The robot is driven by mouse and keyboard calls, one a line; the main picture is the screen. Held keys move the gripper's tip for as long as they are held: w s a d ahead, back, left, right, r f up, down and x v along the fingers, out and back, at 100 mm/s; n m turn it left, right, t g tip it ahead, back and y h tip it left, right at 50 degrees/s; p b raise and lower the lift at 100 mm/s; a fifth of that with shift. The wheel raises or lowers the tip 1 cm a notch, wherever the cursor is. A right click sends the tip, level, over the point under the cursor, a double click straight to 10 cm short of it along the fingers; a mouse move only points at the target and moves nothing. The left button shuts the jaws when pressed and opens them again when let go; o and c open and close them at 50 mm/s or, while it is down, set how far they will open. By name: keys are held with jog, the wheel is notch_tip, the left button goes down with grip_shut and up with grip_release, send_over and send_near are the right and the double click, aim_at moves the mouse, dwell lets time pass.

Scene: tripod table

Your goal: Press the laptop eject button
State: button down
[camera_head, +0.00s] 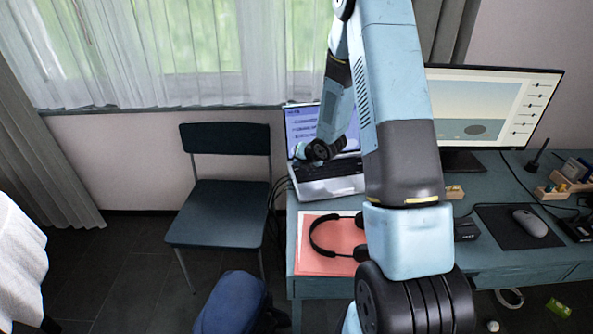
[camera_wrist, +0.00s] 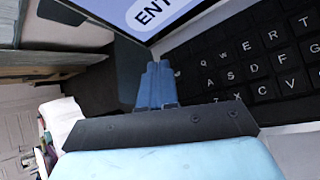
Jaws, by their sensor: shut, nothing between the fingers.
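The open laptop (camera_head: 331,181) stands on the left end of the desk, its screen lit with text. In the wrist view its dark letter keys (camera_wrist: 258,70) fill the right side, and part of the screen (camera_wrist: 160,12) shows "ENT" in a pale oval. My gripper (camera_wrist: 158,66) is shut and empty, its blue fingers together at the left edge of the keyboard. I cannot tell whether the tips touch the laptop. In the head view my arm's end is in front of the laptop's left side. I cannot make out the eject button in either view.
Black headphones (camera_head: 328,237) lie on a red mat (camera_head: 306,262) in front of the laptop. A monitor (camera_head: 500,100), a mouse (camera_head: 530,222) on a dark pad and small wooden holders are to the right. A chair (camera_head: 222,215) stands left of the desk. A blue bag (camera_head: 232,303) is on the floor.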

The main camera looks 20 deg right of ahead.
aim_at(299, 170)
jog(key=shift+f, duration=0.65)
dwell(0.6)
jog(key=shift+r, duration=0.75)
jog(key=shift+r, duration=2.5)
